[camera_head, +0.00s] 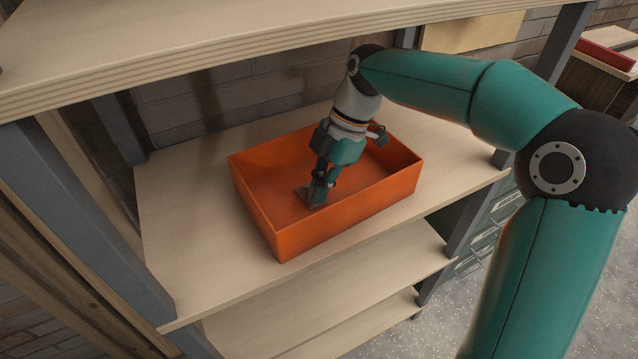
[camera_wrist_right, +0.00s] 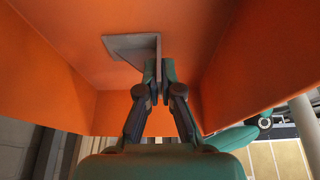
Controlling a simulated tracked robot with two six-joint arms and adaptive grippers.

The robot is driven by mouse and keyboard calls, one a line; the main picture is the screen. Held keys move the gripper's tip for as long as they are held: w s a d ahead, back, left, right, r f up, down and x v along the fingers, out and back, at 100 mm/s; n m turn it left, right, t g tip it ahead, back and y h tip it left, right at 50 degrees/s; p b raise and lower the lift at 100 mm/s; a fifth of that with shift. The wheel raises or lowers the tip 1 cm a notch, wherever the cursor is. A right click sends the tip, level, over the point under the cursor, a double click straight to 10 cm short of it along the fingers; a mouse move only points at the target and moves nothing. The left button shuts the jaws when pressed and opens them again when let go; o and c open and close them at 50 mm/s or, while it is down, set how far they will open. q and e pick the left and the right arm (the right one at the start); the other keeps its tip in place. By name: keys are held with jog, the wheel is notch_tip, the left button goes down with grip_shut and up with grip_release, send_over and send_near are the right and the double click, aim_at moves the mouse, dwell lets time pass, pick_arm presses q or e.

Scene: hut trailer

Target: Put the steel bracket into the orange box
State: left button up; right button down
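The orange box (camera_head: 350,225) stands on a wooden shelf. My right gripper (camera_head: 318,192) reaches down inside it, near its front wall. The steel bracket (camera_head: 306,194) is a small grey angled piece at my right fingertips, low in the box. In the right wrist view, my right gripper (camera_wrist_right: 159,88) is shut on the upright flange of the bracket (camera_wrist_right: 132,46). The bracket's other flange lies close to the orange floor of the box (camera_wrist_right: 180,20); I cannot tell for certain whether it touches. My left gripper is in neither view.
The shelf (camera_head: 185,205) has bare room left of the box. Another shelf board (camera_head: 200,40) spans above, and grey posts (camera_head: 85,220) frame the left side. Lower shelves (camera_head: 330,290) look empty. A brick wall stands behind.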

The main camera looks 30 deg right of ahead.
jog(key=c, duration=1.8)
grip_release()
jog(key=shift+f, duration=0.1)
jog(key=o, duration=0.5)
jog(key=shift+d+r, duration=0.1)
jog(key=shift+r, duration=0.25)
jog(key=shift+v, duration=1.1)
jog(key=d, duration=1.2)
jog(key=shift+d+r, duration=0.1)
jog(key=shift+r, duration=0.05)
